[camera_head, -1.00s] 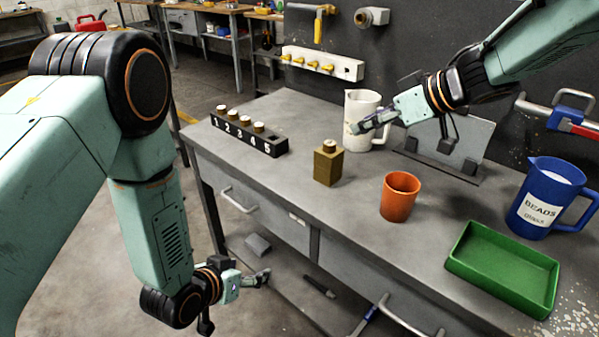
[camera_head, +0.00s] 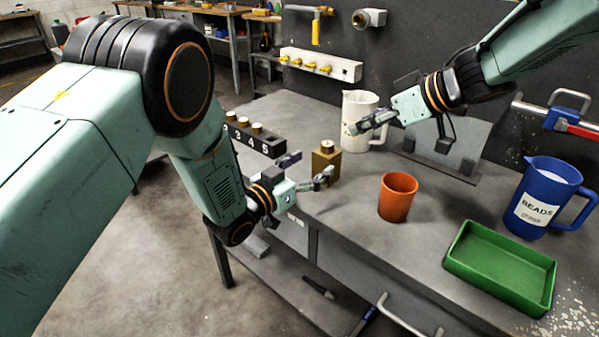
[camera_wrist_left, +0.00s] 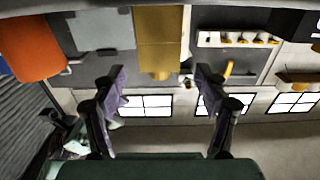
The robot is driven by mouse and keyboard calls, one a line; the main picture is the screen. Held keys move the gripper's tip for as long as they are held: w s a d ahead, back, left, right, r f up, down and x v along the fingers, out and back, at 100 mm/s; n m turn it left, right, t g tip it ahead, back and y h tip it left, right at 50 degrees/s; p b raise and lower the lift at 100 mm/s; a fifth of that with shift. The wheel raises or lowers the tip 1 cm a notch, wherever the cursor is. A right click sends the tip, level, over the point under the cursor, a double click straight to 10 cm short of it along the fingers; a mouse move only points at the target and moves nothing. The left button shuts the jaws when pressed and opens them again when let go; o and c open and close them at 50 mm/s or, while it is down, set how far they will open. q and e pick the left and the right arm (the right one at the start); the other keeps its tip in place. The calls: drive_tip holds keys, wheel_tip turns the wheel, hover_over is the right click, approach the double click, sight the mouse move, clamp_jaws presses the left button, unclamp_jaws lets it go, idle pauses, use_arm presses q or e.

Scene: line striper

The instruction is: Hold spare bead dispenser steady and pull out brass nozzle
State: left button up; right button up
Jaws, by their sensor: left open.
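The spare bead dispenser, a small olive-brass box (camera_head: 326,166), stands upright on the grey bench. The brass nozzle (camera_head: 327,147) sits in its top. My left gripper (camera_head: 307,168) is open just left of the dispenser, with one finger near its side; contact cannot be told.
A black numbered rack (camera_head: 262,146) with several brass caps is behind my left gripper. An orange cup (camera_head: 397,198), a green tray (camera_head: 500,275), a blue beads pitcher (camera_head: 543,197) and a white pitcher (camera_head: 360,105) stand on the bench. Bench between dispenser and cup is clear.

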sight(320, 159)
use_arm(q)
drive_tip(key=shift+x, duration=1.25)
drive_tip(key=shift+w+d, duration=0.4)
drive_tip(key=shift+w, duration=0.05)
drive_tip(key=shift+w, duration=0.1)
clamp_jaws()
use_arm(e)
drive_tip(key=shift+o, duration=1.4)
drive_tip(key=shift+a, duration=0.1)
drive_tip(key=shift+g+h, duration=0.6)
drive_tip(key=shift+h, duration=0.3)
drive_tip(key=shift+w+a+r+x, duration=0.1)
drive_tip(key=shift+x, duration=1.75)
drive_tip(key=shift+w+a+r+x, duration=0.1)
drive_tip(key=shift+x, duration=1.75)
drive_tip(key=shift+a+r+x, duration=0.1)
drive_tip(key=shift+x, duration=1.75)
